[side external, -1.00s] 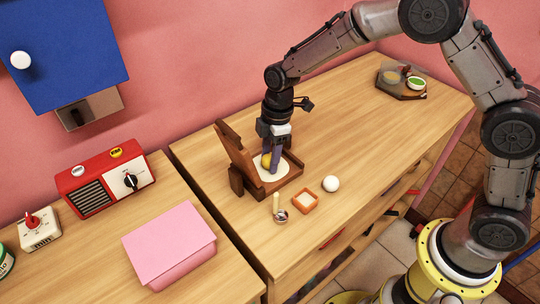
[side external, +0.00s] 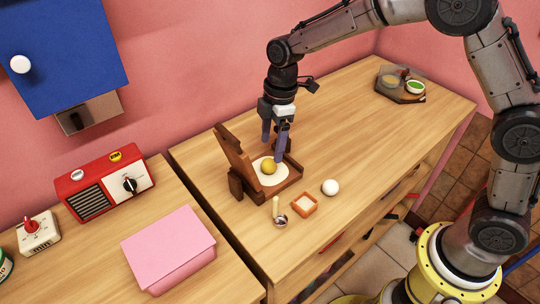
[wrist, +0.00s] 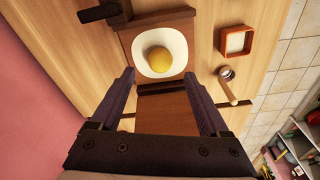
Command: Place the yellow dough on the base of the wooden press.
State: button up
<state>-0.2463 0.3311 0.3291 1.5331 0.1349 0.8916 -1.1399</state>
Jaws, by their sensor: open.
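The yellow dough (side external: 268,166) is a small ball resting on a round white sheet (side external: 280,176) on the base of the wooden press (side external: 291,182). The press lid (side external: 232,150) stands raised and tilted at the left. In the wrist view the dough (wrist: 158,60) sits near the middle of the white sheet (wrist: 178,38). My gripper (side external: 272,152) is open and empty, just above and behind the dough and apart from it. In the wrist view its two fingers (wrist: 158,82) are spread wide, with the dough beyond the tips.
A dark tray with bowls (side external: 400,84) is at the far right. The table's middle right is clear.

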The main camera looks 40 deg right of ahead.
jog(key=s+d+r+m+t, duration=0.1)
jog(key=s+d+r+m, duration=0.25)
jog(key=s+r, duration=0.35)
jog(key=s+d+r+m+t, duration=0.1)
jog(key=s+d+r+m, duration=0.2)
jog(key=s+d+r, duration=0.35)
jog(key=s+d+m+t+h, duration=0.1)
jog(key=s+d+m+t, duration=0.2)
jog(key=s+m, duration=0.5)
jog(key=s, duration=0.6)
jog(key=shift+s+d, duration=0.2)
jog(key=shift+d, duration=0.05)
